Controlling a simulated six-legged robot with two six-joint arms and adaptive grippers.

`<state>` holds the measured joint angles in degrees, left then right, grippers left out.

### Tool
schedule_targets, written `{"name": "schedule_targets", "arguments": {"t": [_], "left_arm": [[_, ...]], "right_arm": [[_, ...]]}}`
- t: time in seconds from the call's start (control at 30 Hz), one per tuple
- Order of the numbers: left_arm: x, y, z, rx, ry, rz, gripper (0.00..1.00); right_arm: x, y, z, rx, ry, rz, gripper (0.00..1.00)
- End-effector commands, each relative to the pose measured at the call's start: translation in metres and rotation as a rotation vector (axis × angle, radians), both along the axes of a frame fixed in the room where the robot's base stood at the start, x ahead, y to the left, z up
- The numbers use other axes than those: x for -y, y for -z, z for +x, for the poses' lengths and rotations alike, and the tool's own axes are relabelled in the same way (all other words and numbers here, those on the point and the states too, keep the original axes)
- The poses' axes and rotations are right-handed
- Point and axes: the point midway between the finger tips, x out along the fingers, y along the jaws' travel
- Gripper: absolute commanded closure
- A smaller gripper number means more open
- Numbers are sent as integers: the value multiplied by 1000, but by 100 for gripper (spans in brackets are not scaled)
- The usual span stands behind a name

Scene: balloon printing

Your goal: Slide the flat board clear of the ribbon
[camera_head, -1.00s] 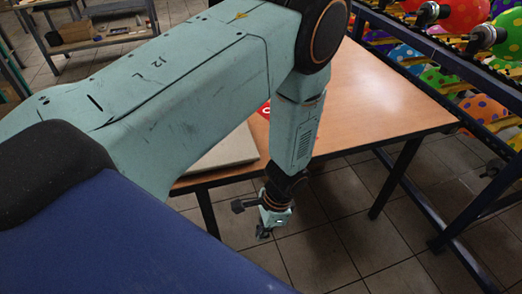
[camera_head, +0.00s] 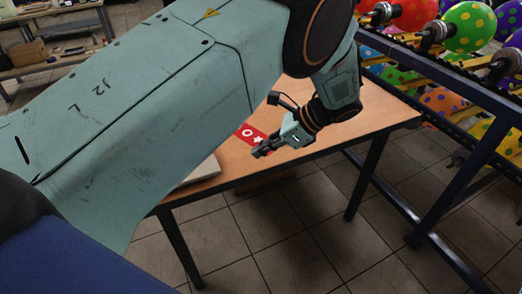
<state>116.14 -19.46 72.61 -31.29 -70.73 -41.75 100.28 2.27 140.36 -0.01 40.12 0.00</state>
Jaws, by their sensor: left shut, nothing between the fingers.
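The flat board (camera_head: 205,171) is pale grey and lies on the wooden table (camera_head: 372,110) near its front left corner. Most of it is hidden behind my left arm, and only its right end shows. The red ribbon (camera_head: 246,134) with white marks lies on the table just beyond and to the right of the board. Whether the two touch is hidden. My left gripper (camera_head: 258,153) is shut and empty. It is by the front edge of the table, right of the board, with its fingers pointing left near the ribbon. My right gripper is not in view.
A rack (camera_head: 440,90) with rows of colourful dotted balloons stands along the right side of the table. Shelves (camera_head: 60,60) with small items stand at the back left. The right part of the tabletop is clear.

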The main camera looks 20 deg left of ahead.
Motion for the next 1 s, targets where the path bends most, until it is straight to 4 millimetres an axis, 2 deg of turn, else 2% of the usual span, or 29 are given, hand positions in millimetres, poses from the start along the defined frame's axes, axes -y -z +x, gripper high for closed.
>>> {"name": "schedule_targets", "arguments": {"t": [0.03,0.1,0.5,0.7,1.0], "left_arm": [[-6,10,-1,-1,-2,1,100],[-13,17,-3,0,-1,0,100],[-46,53,-10,1,-2,-2,100],[-73,50,-17,3,-2,-1,100],[-84,48,-20,2,0,-1,100]], "right_arm": [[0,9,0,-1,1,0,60],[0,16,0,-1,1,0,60],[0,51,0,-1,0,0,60],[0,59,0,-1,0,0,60],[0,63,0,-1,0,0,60]]}}
